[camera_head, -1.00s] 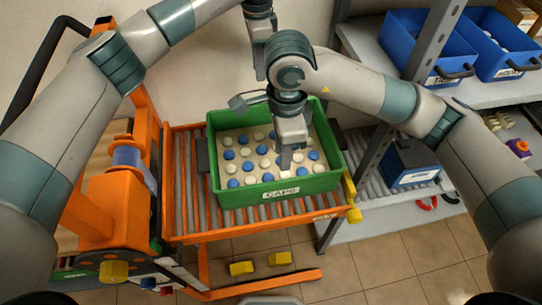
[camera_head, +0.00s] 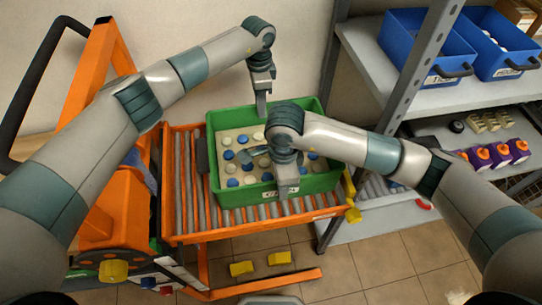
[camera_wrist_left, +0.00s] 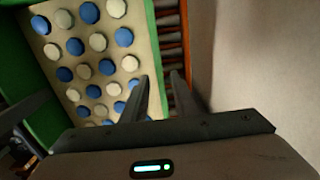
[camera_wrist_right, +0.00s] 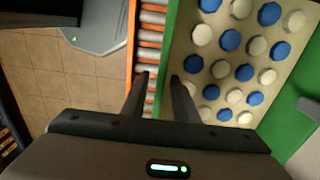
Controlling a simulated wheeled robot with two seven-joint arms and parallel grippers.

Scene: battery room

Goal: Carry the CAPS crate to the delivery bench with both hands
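The green CAPS crate (camera_head: 235,197) sits on the roller bed (camera_head: 187,185) of an orange cart, holding rows of blue and cream caps. My left gripper (camera_head: 262,108) is at its far wall. In the left wrist view its fingers (camera_wrist_left: 159,92) are apart, with the green wall (camera_wrist_left: 153,45) running down between them. My right gripper (camera_head: 287,193) is at the near wall, covering most of the label. In the right wrist view its fingers (camera_wrist_right: 157,92) are apart, with the green wall (camera_wrist_right: 172,40) between them. Whether the fingers reach below the rim is unclear. The delivery bench is not identifiable.
A grey shelf rack (camera_head: 400,105) stands at the right, with blue bins (camera_head: 415,45) on top and purple-orange items (camera_head: 500,155) lower down. Its post is close to the crate's right side. The cart's orange frame (camera_head: 100,60) rises at the left. Tiled floor lies in front.

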